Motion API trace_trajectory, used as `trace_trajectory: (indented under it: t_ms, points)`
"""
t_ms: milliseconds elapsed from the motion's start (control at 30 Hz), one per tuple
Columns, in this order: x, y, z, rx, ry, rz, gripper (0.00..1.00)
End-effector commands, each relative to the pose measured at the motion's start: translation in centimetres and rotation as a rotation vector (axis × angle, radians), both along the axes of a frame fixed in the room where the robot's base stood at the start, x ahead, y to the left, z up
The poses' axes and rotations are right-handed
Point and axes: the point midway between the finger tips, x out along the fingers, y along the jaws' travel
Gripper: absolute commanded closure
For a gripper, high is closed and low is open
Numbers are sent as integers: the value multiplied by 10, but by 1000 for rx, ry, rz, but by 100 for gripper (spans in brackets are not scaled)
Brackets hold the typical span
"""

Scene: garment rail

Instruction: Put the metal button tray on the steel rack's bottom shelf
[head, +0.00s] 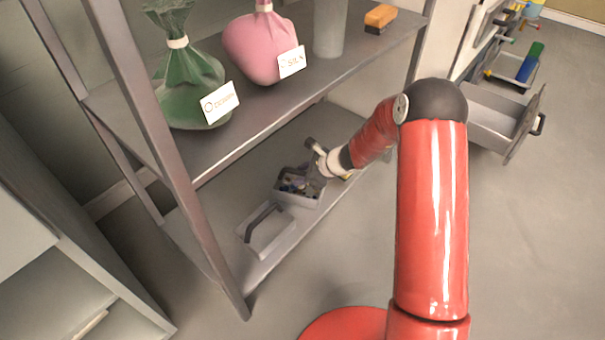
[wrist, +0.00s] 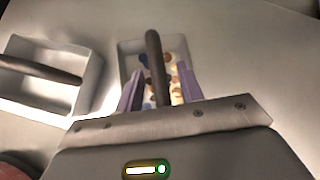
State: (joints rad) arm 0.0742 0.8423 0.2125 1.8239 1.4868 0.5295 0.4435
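The metal button tray (head: 287,194), grey with a dark bar handle and small multicoloured pieces inside, appears to rest on the bottom shelf (head: 213,224) of the steel rack (head: 191,222). It also shows in the wrist view (wrist: 129,62). My gripper (head: 316,171) is at this tray. In the wrist view, my gripper's purple fingers (wrist: 158,88) stand apart on either side of the handle (wrist: 154,55), with gaps between them and the bar. The near part of the tray is hidden by my gripper.
A second grey tray (head: 285,237), empty with a dark handle, sits on the bottom shelf to the left. The shelf above holds a green bag (head: 190,85), a pink bag (head: 255,50), a grey cylinder (head: 329,28) and an orange block (head: 380,16). An open drawer (head: 490,115) stands right.

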Motion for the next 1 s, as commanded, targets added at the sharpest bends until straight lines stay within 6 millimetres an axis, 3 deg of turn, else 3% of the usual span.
trace_trajectory:
  t_ms: [167, 600, 1000]
  points:
    - [-4, -10, 14, 0, -2, -1, 62]
    - [-32, -66, 75, -1, -3, -2, 62]
    - [-43, -77, 97, -22, -28, 38, 62]
